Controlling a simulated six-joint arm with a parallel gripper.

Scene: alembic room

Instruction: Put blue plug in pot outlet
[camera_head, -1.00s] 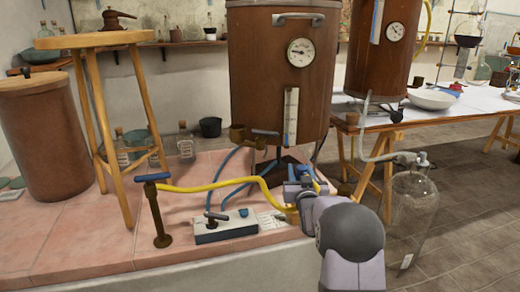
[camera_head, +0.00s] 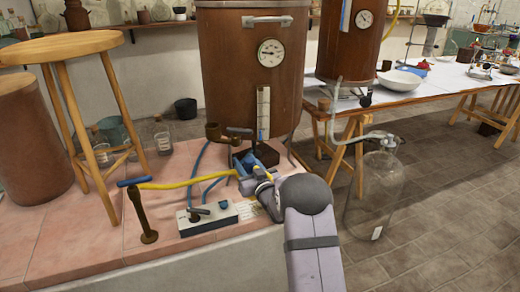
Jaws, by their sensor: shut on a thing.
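The large copper-brown pot (camera_head: 232,75) stands at the centre of the pink tiled platform. Low on its front is an outlet fitting with a dark bar handle (camera_head: 240,132); the outlet's opening is hard to make out. My gripper (camera_head: 247,166) is just in front of and below this fitting, close to the pot's dark base. Its jaws are shut on a small blue piece, the blue plug (camera_head: 246,160), as far as this small view shows. My wrist and forearm reach in from the lower right and hide part of the area. I cannot tell whether the plug touches the outlet.
A yellow hose (camera_head: 185,182) runs from a brass standpipe (camera_head: 141,213) towards my gripper. Blue hoses (camera_head: 198,160) rise behind a grey box (camera_head: 206,218) with a handle. A wooden stool (camera_head: 72,42) stands left. A glass bottle (camera_head: 375,195) stands on the floor to the right.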

